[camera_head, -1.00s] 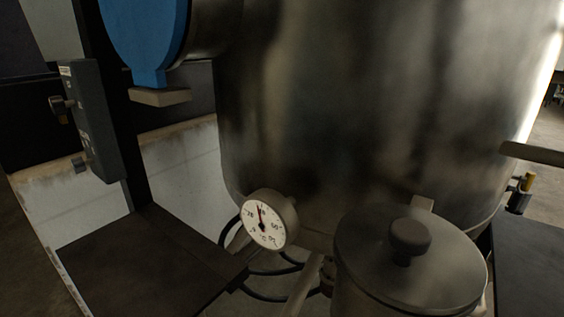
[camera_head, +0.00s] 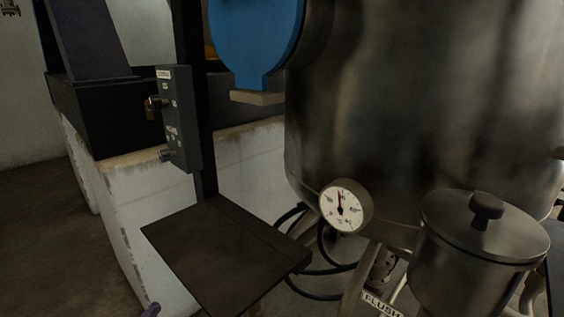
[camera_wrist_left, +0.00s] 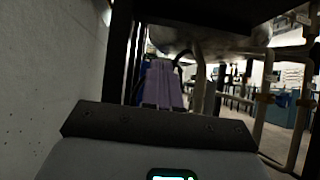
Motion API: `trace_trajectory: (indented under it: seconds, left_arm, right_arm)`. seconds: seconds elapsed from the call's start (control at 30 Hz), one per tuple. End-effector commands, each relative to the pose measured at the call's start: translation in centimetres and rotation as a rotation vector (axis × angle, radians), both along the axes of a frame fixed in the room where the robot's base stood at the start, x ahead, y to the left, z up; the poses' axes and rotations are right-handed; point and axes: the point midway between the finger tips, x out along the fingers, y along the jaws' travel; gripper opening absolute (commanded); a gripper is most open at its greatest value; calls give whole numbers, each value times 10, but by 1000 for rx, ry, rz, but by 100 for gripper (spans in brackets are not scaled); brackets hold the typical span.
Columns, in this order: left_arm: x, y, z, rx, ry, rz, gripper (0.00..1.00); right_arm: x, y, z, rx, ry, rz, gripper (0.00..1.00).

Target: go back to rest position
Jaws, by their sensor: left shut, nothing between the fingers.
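My left gripper (camera_head: 151,310) shows only as a small purple tip at the bottom edge of the head view, left of the dark flat shelf (camera_head: 222,250). In the left wrist view its purple fingers (camera_wrist_left: 161,68) lie side by side, shut with nothing between them. My right gripper is in neither view.
A large metal tank (camera_head: 420,110) fills the right, with a dial gauge (camera_head: 343,207) and a lidded metal pot (camera_head: 475,245) below. A control box (camera_head: 178,118) hangs on a dark post, near a white block (camera_head: 125,215). Bare floor (camera_head: 50,230) lies at left. A pale wall (camera_wrist_left: 55,75) runs along the wrist view's left.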

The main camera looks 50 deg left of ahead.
Motion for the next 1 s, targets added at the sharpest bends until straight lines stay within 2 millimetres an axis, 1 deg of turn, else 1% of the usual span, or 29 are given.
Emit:
trace_trajectory:
  seconds: [0.17, 0.2, 0.27, 0.3, 0.37, 0.4, 0.47, 0.5, 0.57, 0.6, 0.67, 0.7, 0.73, 0.77, 0.8, 0.87, 0.9, 1.0]
  left_arm:
    - [41, 2, -6, -442, -58, -51, 0]
    - [54, 0, -10, -573, -70, -68, 0]
    - [73, -6, -20, -779, -86, -90, 0]
    - [85, -12, -27, -915, -94, -104, 0]
    - [104, -25, -40, -1119, -102, -119, 0]
    - [115, -36, -49, -1253, -104, -125, 0]
    - [131, -57, -63, -1451, -102, -130, 0]
    - [141, -74, -72, -1580, -98, -128, 0]
    - [154, -101, -84, -1769, -90, -114, 0]
    - [161, -122, -91, -1890, -81, -99, 0]
    - [168, -156, -100, -2065, -63, -63, 0]
    - [171, -179, -104, -2176, -50, -32, 0]
    - [172, -198, -107, -2256, -40, -1, 0]
    - [172, -216, -108, -2333, -29, 31, 0]
    - [170, -241, -109, -2429, -12, 80, 0]
    - [165, -278, -107, -2560, 12, 168, 0]
    - [159, -301, -104, -2634, 28, 233, 0]
    - [140, -351, -93, -2773, 58, 405, 0]
  right_arm:
    - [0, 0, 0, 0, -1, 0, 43]
    - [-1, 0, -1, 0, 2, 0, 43]
    - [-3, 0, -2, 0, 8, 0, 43]
    - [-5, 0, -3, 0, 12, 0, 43]
    - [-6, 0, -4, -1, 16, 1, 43]
    - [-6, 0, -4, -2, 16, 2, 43]
    - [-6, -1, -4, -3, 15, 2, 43]
    - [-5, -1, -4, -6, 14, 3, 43]
    - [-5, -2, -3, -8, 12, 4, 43]
    - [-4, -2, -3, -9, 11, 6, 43]
    - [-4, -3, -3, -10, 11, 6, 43]
    - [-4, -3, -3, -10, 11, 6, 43]
    - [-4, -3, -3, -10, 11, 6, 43]
    - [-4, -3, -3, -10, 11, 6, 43]
    - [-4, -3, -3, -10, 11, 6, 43]
    - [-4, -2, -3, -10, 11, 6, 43]
    - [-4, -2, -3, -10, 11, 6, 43]
    - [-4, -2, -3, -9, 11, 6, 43]
